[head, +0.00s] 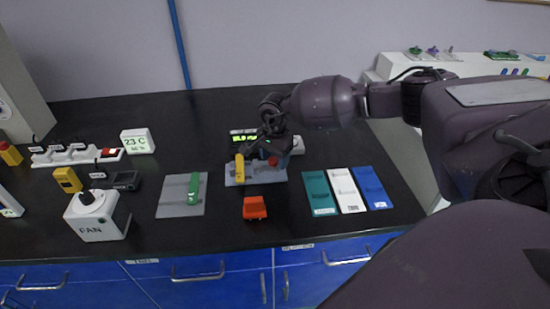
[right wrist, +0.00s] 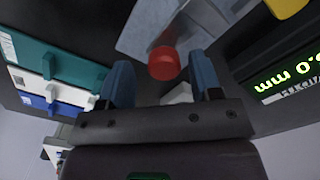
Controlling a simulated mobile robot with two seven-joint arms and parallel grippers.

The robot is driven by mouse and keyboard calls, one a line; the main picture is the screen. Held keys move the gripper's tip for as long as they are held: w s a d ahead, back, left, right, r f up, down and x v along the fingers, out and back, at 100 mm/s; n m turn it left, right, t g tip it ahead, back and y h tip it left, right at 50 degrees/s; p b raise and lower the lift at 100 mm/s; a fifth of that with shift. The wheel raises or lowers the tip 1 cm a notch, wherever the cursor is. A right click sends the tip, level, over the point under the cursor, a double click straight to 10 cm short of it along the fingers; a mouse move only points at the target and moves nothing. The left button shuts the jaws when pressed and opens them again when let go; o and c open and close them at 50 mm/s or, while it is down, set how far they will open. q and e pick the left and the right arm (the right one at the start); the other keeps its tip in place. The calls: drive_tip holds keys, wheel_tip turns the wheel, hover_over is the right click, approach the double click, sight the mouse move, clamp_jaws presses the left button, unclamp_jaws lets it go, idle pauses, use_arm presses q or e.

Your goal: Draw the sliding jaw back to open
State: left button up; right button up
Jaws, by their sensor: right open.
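The gauge has a grey base plate (head: 232,180) with a yellow block (head: 239,168) at its left and a red knob (head: 273,161) at its right. The knob seems to belong to the sliding jaw, which my gripper mostly hides. My right gripper (head: 278,150) is over the right part of the plate. In the right wrist view its two blue fingers (right wrist: 162,74) are open, one on each side of the red knob (right wrist: 164,63), with gaps between; contact is not seen. The yellow block (right wrist: 288,6) shows at the top right there. My left gripper is not in view.
A green-lit display (head: 243,140) in mm stands behind the plate. An orange block (head: 255,208) lies in front. A grey plate with a green block (head: 193,188) is at left; teal, white and blue panels (head: 345,188) lie at right. The fan box (head: 98,216) stands front left.

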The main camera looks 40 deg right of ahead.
sight(275, 160)
wheel_tip(275, 160, up, 10)
drive_tip(key=shift+r+p, duration=0.2)
drive_tip(key=shift+p, duration=0.15)
idle(0.5)
